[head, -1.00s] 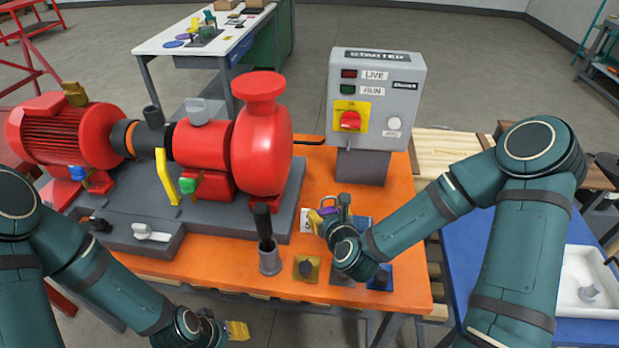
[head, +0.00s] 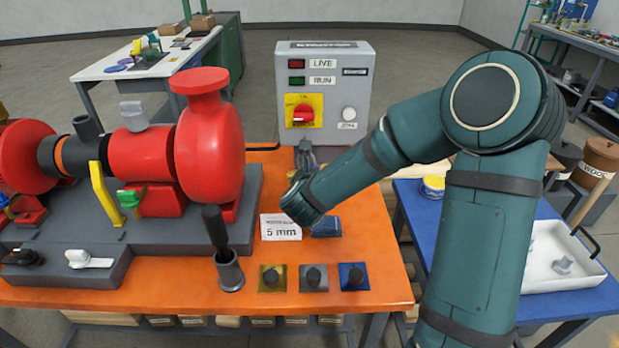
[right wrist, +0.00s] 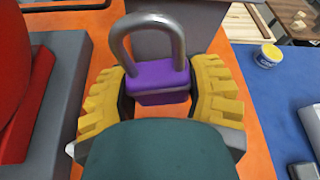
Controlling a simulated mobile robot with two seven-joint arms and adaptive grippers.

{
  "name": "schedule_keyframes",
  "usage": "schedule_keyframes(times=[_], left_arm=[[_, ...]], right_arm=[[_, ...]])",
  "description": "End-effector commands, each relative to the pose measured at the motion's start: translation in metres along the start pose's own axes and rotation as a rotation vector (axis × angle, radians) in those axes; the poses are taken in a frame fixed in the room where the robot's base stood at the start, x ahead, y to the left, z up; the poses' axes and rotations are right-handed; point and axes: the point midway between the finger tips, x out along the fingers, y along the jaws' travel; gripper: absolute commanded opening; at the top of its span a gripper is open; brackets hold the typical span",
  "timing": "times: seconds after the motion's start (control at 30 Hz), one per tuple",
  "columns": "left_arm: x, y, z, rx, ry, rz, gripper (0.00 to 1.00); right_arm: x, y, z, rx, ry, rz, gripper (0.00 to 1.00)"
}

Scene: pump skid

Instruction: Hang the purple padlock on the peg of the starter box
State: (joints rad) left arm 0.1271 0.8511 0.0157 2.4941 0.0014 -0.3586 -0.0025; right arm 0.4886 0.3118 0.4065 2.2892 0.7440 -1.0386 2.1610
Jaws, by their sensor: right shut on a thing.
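The purple padlock (right wrist: 160,82) is between the yellow fingers of my right gripper (right wrist: 162,95) in the right wrist view. Its grey shackle points away from my palm, toward the top of that picture. In the head view my right gripper (head: 298,172) is in front of the starter box (head: 325,68), low by its stand, and my forearm hides most of it and the padlock. The grey starter box has a red rotary switch (head: 304,113) on a yellow plate, lamps and a pale round button. I cannot make out its peg. My left gripper is out of view.
The red pump (head: 208,140) stands left of the box. A card marked 5 mm (head: 281,227), a dark cup with a handle (head: 229,270) and several small coloured plates with knobs lie on the orange table (head: 180,275). A blue table (head: 420,210) is at right.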

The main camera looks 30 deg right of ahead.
Motion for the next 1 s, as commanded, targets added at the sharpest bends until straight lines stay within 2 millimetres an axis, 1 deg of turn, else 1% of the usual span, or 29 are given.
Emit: schedule_keyframes(times=[1.0], left_arm=[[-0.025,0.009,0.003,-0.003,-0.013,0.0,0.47]], right_arm=[[0.053,0.001,0.017,0.0,-0.001,0.0,0.11]])
